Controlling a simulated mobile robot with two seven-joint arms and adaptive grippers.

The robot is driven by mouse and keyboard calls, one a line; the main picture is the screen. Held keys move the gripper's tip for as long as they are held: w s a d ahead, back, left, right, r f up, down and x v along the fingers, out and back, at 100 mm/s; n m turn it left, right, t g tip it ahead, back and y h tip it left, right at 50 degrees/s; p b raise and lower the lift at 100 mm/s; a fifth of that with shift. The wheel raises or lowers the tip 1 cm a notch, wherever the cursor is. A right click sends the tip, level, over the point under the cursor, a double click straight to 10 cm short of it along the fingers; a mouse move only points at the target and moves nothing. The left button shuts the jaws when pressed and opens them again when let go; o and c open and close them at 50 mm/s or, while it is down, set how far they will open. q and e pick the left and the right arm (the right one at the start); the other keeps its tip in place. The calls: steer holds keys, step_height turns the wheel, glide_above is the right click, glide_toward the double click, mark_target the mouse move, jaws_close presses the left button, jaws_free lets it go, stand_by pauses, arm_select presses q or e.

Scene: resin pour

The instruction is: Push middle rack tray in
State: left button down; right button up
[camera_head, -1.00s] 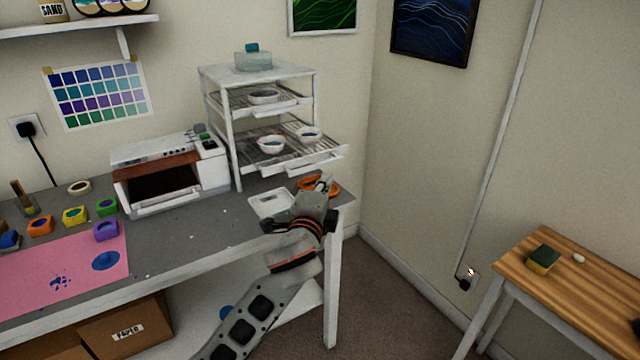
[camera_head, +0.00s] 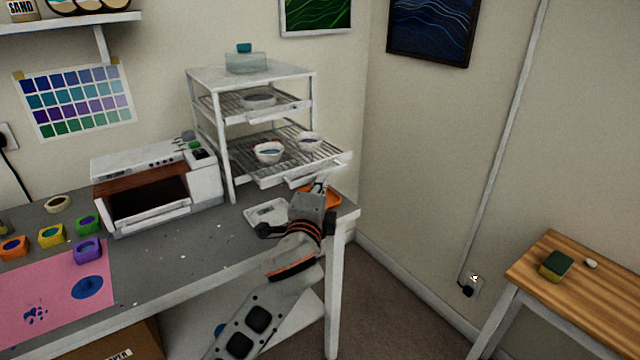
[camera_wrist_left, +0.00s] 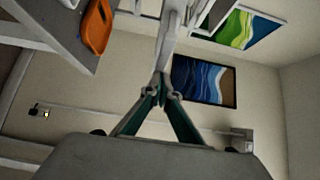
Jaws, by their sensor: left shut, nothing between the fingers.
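The white wire rack (camera_head: 228,150) stands at the right end of the grey workbench. Its middle tray (camera_head: 244,165) sticks out to the front right and carries two small white bowls (camera_head: 268,152) and (camera_head: 310,141). My left gripper (camera_head: 320,184) is shut and empty, just below the middle tray's front edge. In the left wrist view its closed fingertips (camera_wrist_left: 161,82) point up at a white bar, probably the tray's front. I cannot tell whether they touch it. My right gripper is not in view.
An orange dish (camera_head: 332,197) and a white scale-like plate (camera_head: 268,213) lie close to my left gripper. A small white oven (camera_head: 155,183) stands left of the rack. A clear container (camera_head: 246,63) sits on top. A wooden table (camera_head: 590,290) is at the right.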

mark_target(278, 149)
arm_select(q)
steer(key=w+a, duration=0.1)
steer(key=w, duration=0.1)
steer(key=w+a+p, duration=0.1)
steer(key=w+a, duration=0.1)
steer(key=w, duration=0.1)
steer(key=w+a+p, duration=0.1)
steer(key=w+a, duration=0.1)
steer(key=shift+w+a+r, duration=0.15)
steer(key=shift+w+a, duration=0.1)
steer(key=w+a, duration=0.4)
steer(key=w, duration=0.1)
steer(key=w+a, duration=0.2)
steer(key=w, duration=0.1)
steer(key=shift+w+a, duration=0.15)
steer(key=shift+w, duration=0.1)
steer(key=shift+a+r, duration=0.1)
